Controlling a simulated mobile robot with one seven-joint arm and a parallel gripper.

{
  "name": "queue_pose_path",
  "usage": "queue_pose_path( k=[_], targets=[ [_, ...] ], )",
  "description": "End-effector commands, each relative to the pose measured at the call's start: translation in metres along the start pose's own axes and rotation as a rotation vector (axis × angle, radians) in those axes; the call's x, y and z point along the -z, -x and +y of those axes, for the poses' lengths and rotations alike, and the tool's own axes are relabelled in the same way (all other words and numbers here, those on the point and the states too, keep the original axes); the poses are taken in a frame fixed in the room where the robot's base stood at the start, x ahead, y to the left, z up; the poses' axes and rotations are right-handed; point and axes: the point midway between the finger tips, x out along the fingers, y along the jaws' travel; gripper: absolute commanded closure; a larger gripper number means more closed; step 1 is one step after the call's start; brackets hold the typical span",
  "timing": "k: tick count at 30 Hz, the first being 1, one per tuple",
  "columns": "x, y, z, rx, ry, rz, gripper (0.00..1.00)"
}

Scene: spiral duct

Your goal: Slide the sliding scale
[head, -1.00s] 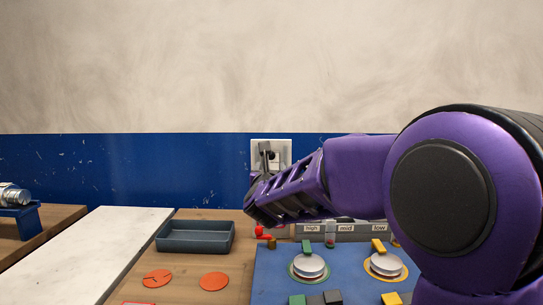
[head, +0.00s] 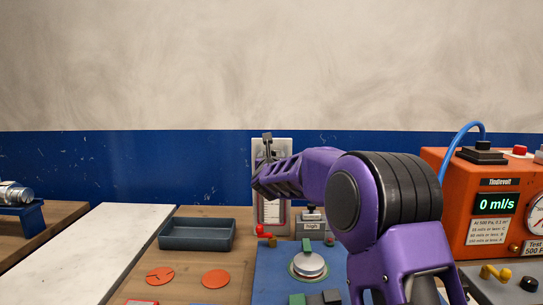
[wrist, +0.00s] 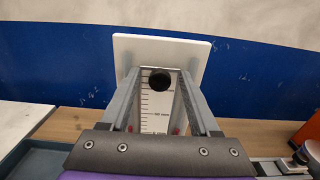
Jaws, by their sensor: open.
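The sliding scale is a white upright plate (head: 272,210) with graduation marks, standing against the blue wall band. In the wrist view the scale plate (wrist: 190,50) faces me and carries a round black knob (wrist: 159,80) near the top of its marked strip. My gripper (head: 267,143) is in front of the plate's upper part. In the wrist view my gripper (wrist: 159,74) is open, with one finger on each side of the knob. I cannot tell whether the fingers touch the plate. My gripper hides part of the scale in the head view.
A blue panel with a silver round knob (head: 309,265) lies below. A dark tray (head: 196,235) and orange discs (head: 215,279) are to the left. An orange machine (head: 490,180) reading 0 ml/s stands at right. A red-handled part (head: 264,232) sits close below my gripper.

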Motion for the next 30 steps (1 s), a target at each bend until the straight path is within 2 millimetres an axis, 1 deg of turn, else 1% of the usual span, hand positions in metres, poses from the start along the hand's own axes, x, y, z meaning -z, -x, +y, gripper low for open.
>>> queue_pose_path(
  k=[3, 5, 9, 11, 12, 13, 14, 30],
  targets=[
    [0.0001, 0.0002, 0.0, 0.0, 0.0, 0.0, 0.38],
    [0.0001, 0.0002, 0.0, 0.0, 0.0, 0.0, 0.48],
    [0.0, 0.0003, 0.0, 0.0, 0.0, 0.0, 0.73],
    [0.0, 0.0004, 0.0, 0.0, 0.0, 0.0, 0.84],
    [0.0, 0.0004, 0.0, 0.0, 0.0, 0.0, 0.92],
    [0.0, 0.0004, 0.0, 0.0, 0.0, 0.0, 0.97],
    [-0.0001, 0.0004, 0.0, 0.0, 0.0, 0.0, 1.0],
    [-0.0002, 0.0005, 0.0, 0.0, 0.0, 0.0, 1.0]
  ],
)
